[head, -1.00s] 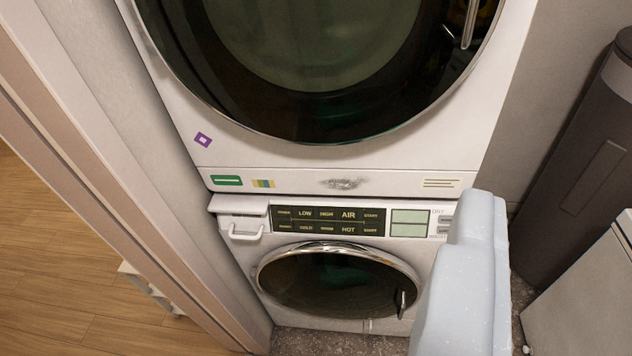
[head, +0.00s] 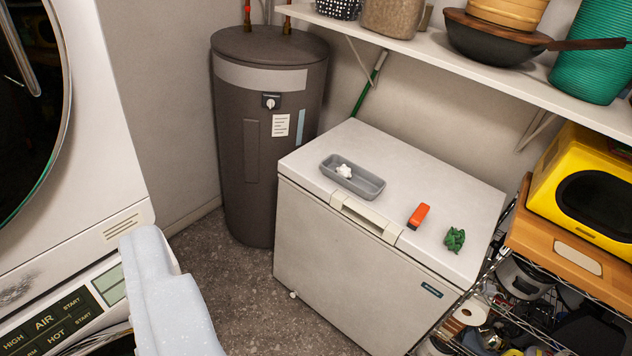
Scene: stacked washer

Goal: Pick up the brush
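I cannot pick out a clear brush. A small orange-red block-like object (head: 418,216) lies on the white chest freezer's lid (head: 460,193); I cannot tell whether it is a brush. A green stick-like handle (head: 368,86) leans against the wall behind the freezer, its lower end hidden. A pale blue-white part of my arm shows at the lower left, in front of the washer. I see no gripper fingers.
A grey tray (head: 370,187) with a white lump and a crumpled green thing (head: 454,239) are on the freezer. A dark water heater (head: 270,150) stands behind. The stacked washer (head: 90,130) is left, a wire rack right. Speckled floor (head: 240,290) is open between.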

